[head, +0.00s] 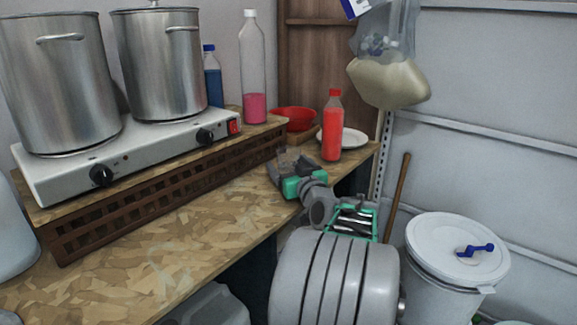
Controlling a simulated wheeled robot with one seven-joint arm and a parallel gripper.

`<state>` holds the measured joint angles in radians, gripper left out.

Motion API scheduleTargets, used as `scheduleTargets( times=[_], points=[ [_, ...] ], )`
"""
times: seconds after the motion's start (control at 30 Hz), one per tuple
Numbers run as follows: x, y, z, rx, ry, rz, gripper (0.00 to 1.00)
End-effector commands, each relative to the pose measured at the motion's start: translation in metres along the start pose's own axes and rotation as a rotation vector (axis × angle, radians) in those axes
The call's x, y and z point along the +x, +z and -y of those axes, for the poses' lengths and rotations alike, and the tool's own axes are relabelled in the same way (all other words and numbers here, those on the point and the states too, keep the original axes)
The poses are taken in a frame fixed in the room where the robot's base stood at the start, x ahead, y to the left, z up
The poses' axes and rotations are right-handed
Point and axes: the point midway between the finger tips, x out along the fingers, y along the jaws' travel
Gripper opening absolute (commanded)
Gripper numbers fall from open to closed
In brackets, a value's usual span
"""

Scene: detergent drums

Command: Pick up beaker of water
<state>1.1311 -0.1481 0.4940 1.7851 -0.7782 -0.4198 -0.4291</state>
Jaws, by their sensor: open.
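My gripper (287,164), grey and green, is open over the far part of the wooden worktop (215,220), in front of the red bowl. A small, clear, greyish shape shows at its fingertips; I cannot tell whether it is the beaker or part of the fingers. A faint, pale, see-through outline (168,266) shows on the near worktop, left of and apart from my gripper; it may be clear glass, but I cannot tell. No beaker of water can be made out surely.
A hot plate (150,148) bears two steel pots (58,85). A pink-filled bottle (254,70), blue bottle (213,78), red bowl (294,120), red bottle (332,128) and white plate (353,139) stand behind. A lidded white drum (440,280) is at right. The near worktop looks mostly free.

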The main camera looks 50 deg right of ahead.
Motion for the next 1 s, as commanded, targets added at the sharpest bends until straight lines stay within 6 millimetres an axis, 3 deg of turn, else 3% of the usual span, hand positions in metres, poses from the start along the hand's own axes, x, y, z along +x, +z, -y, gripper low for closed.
scheduleTargets(
  times=[0.2,1.0],
  points=[
    [0.0006,-0.0001,-0.0014,-0.001,0.003,0.0,0.83],
    [0.0001,-0.0001,-0.0021,-0.001,0.004,0.0,0.17]
  ],
)
